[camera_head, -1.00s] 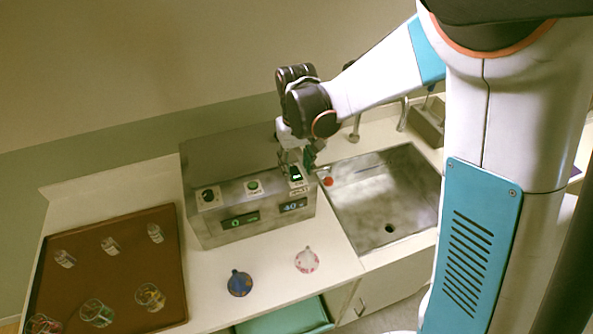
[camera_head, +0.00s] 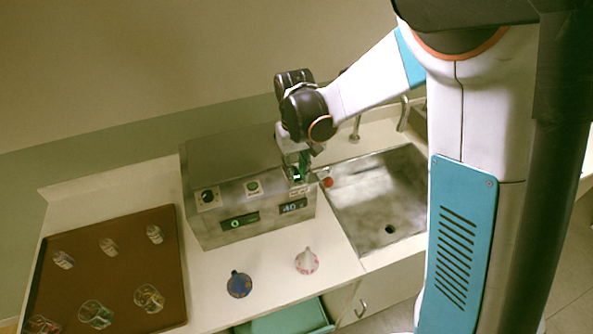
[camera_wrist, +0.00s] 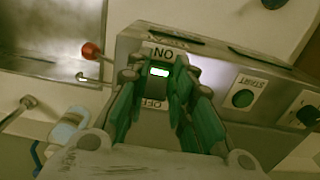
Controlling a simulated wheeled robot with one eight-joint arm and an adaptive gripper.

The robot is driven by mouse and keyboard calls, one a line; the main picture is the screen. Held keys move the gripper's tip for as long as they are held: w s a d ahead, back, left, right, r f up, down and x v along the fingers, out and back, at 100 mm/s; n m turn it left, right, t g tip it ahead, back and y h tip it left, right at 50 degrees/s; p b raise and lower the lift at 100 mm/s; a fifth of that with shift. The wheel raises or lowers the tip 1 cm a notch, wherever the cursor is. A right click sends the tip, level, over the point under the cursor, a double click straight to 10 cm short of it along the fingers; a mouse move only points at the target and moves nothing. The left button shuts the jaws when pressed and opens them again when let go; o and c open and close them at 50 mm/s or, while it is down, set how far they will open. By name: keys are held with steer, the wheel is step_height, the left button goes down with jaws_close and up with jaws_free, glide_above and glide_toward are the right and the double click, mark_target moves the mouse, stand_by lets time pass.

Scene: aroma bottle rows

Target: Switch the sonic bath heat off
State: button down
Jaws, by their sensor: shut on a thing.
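The sonic bath (camera_head: 268,217) is a grey metal box on the counter, with a knob, a green button and two lit displays on its front. The right display (camera_head: 292,206) reads about 40. My gripper (camera_head: 299,172) is at the panel's upper right and largely hides the heat switch in the head view. The switch's exact tilt is unclear.
A steel sink (camera_head: 385,205) is right of the bath, with a red knob (camera_head: 328,183) close to my gripper. A blue bottle (camera_head: 239,284) and a pink-white bottle (camera_head: 307,261) stand in front. A brown tray (camera_head: 110,277) with several glass vessels is left.

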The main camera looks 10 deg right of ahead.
steer(key=shift+w+a+f+g+b, duration=0.1)
steer(key=shift+w+g+b, duration=0.2)
steer(key=shift+g+b, duration=0.35)
steer(key=shift+w+r+g+h, duration=0.1)
steer(key=shift+r+g+h, duration=0.15)
steer(key=shift+g, duration=0.6)
steer(key=c, duration=1.4)
jaws_free()
steer(key=shift+r, duration=0.1)
steer(key=v, duration=1.1)
steer(key=shift+r, duration=0.35)
